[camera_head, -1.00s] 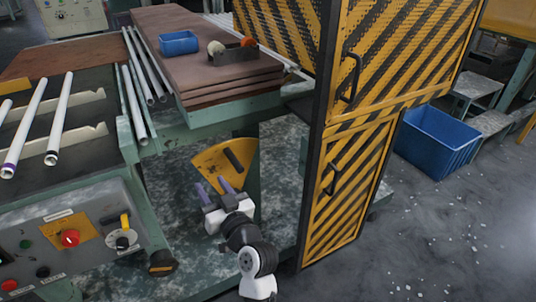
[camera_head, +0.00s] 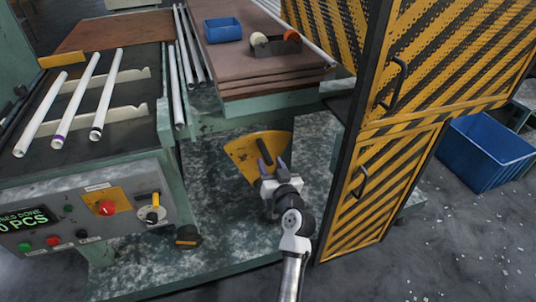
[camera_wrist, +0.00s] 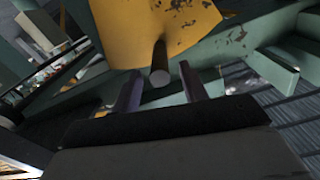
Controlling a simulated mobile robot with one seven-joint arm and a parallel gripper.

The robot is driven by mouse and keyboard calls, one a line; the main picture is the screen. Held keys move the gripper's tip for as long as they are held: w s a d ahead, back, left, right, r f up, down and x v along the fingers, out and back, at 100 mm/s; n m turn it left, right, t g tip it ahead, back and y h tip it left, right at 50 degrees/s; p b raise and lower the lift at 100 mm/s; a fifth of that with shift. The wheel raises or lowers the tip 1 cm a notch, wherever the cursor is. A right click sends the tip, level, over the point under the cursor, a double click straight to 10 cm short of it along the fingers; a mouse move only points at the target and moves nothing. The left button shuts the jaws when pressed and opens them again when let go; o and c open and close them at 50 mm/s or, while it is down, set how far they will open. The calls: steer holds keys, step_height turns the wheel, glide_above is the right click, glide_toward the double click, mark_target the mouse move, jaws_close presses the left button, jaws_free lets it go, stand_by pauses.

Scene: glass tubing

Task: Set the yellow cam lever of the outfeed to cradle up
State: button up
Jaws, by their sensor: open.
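The yellow cam lever (camera_head: 242,155) is a scuffed, fan-shaped yellow plate with a dark bar handle (camera_head: 264,154), low on the green frame under the outfeed. The bar leans slightly, its top to the left. My gripper (camera_head: 272,166) is open at the bar's lower end, fingers pointing up toward the plate. In the wrist view the yellow plate (camera_wrist: 145,25) fills the top middle, and the round end of the bar (camera_wrist: 160,72) shows between my two separated fingers (camera_wrist: 160,88). I see a gap on each side of it. No cradle position marking is readable.
A yellow-black striped guard cabinet (camera_head: 390,180) stands close right of my arm. A control panel (camera_head: 90,215) with a small yellow-handled switch (camera_head: 155,200) is at left. White tubes (camera_head: 75,100) lie on notched rails. A blue bin (camera_head: 485,152) stands far right.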

mark_target(268, 158)
steer(key=shift+x, duration=1.55)
jaws_close()
